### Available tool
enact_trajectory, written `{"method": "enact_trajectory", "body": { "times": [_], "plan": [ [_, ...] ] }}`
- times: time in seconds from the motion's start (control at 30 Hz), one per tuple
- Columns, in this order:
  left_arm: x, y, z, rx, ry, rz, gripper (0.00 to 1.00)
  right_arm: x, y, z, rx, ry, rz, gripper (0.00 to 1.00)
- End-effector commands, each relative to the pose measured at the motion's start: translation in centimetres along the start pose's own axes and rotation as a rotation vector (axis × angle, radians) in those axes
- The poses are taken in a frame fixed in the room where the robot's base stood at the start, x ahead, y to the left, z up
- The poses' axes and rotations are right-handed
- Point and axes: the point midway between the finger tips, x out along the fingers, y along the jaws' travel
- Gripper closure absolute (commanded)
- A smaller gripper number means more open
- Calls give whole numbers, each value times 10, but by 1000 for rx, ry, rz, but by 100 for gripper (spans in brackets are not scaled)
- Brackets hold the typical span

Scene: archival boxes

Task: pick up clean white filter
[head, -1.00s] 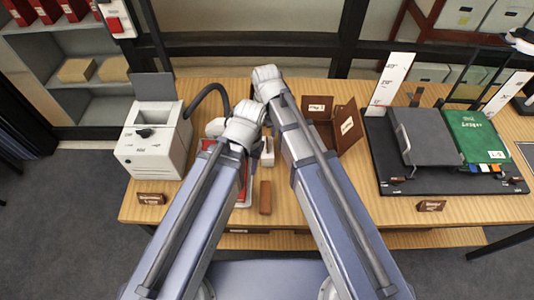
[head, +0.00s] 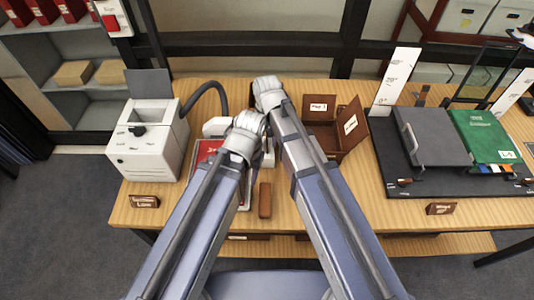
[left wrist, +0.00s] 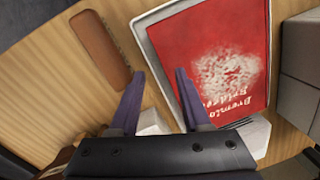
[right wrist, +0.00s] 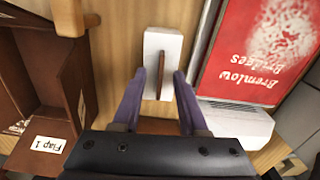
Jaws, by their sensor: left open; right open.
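A small white block with a brown upright tab (right wrist: 162,42), seemingly the white filter, lies on the table between the red book and the flap box. My right gripper (right wrist: 159,75) is open and empty; in the right wrist view the tab shows between its fingertips. I cannot tell the height gap. In the head view my right gripper (head: 268,93) points down, its fingers hidden. My left gripper (head: 246,128) is beside it, nearer me. In the left wrist view it (left wrist: 158,75) is open and empty between the brown block and the red book, with part of a white block (left wrist: 152,122) behind.
The red book (left wrist: 215,50) lies in a pale tray. A brown block (head: 265,200) lies near the front edge. A brown flap box (head: 352,128) stands right of my right gripper. A white machine (head: 150,150) with a black hose stands at left.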

Motion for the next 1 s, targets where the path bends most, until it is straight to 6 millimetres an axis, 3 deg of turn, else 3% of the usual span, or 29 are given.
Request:
{"method": "enact_trajectory", "body": {
  "times": [0.07,0.4,1.0],
  "plan": [
    [0,0,0,0,0,0,52,0,0,0,0,0,0,61],
    [0,0,0,0,0,0,52,0,0,0,0,0,0,99],
    [0,0,0,0,0,0,52,0,0,0,0,0,0,100]
  ]
}}
